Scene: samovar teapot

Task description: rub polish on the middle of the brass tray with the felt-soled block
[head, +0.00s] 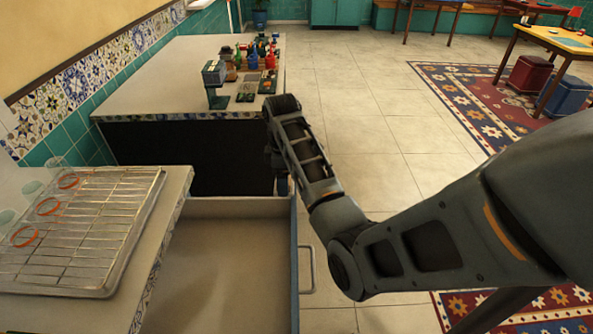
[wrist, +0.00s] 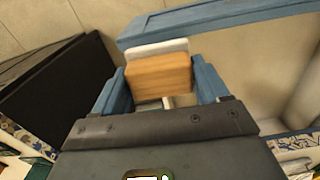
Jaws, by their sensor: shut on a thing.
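My gripper (wrist: 160,82) is shut on a wooden block (wrist: 160,76), whose light brown face shows between the two blue fingers in the wrist view. A pale whitish layer (wrist: 152,50), which looks like the felt sole, runs along the block's far side. In the head view my gripper (head: 280,182) hangs low beside the open drawer, mostly hidden by my arm, and the block cannot be made out there. I cannot identify the brass tray in either view.
An open drawer (head: 293,262) with a blue front and a handle stands below my gripper and looks empty where visible. A wire rack on a metal tray (head: 120,262) lies on the left counter. Bottles and small items (head: 262,58) crowd the far counter (head: 165,80).

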